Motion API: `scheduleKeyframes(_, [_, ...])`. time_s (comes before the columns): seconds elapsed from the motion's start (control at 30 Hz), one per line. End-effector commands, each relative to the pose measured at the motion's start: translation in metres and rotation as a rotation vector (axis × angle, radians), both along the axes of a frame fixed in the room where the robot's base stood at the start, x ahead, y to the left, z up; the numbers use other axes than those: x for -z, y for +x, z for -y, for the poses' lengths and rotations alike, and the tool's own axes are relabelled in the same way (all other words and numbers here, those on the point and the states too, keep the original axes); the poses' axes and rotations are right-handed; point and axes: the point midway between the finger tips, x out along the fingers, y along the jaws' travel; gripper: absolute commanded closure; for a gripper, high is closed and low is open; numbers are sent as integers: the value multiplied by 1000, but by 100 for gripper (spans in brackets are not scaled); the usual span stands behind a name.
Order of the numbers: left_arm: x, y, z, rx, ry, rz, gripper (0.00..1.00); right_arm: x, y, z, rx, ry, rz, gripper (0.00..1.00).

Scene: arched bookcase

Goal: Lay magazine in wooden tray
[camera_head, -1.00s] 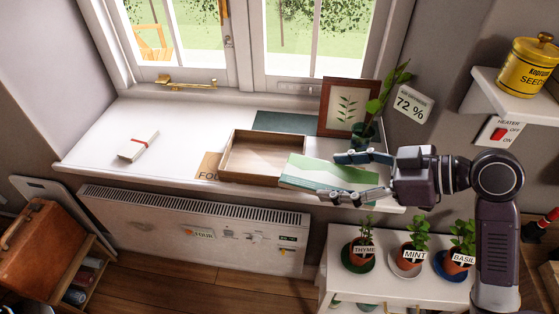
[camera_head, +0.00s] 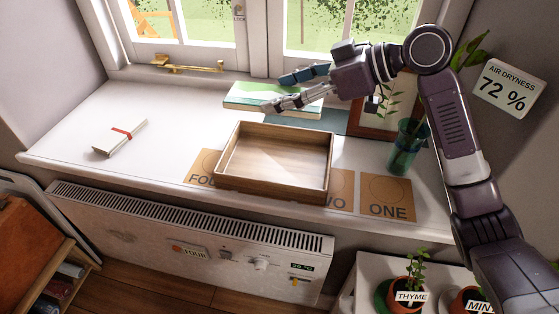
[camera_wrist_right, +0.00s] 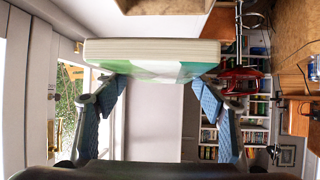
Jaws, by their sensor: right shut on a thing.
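The magazine (camera_head: 262,97), thick with a green and white cover, is held by my right gripper (camera_head: 288,90) above the back of the white sill, behind the tray. In the right wrist view the magazine (camera_wrist_right: 150,60) sits between the two blue-padded fingers (camera_wrist_right: 160,95), its pale page edges facing the camera. The wooden tray (camera_head: 268,193) stands on the sill nearer the front edge, empty. The magazine is not over the tray's inside. My left gripper is not in view.
Brown cards (camera_head: 389,197) lie around the tray. A framed plant picture (camera_head: 378,120) and a glass with a plant (camera_head: 406,148) stand to the right. A small red-banded bundle (camera_head: 120,138) lies at the left.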

Motion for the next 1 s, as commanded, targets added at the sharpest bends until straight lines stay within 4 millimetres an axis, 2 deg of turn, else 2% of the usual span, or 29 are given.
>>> scheduleKeyframes(0.2, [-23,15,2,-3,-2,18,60,59,-2,0,-1,1,-7,62])
scheduleKeyframes(0.43, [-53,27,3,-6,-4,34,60,118,-2,0,-1,2,-5,62])
scheduleKeyframes(0.53, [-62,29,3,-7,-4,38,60,135,-2,0,0,2,-2,62])
scheduleKeyframes(0.73, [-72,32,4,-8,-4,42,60,151,-2,0,0,1,-1,62])
scheduleKeyframes(0.9, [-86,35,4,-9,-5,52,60,178,-2,0,0,2,-4,62])
scheduleKeyframes(1.0, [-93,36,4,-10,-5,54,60,187,-2,0,0,2,-2,62])
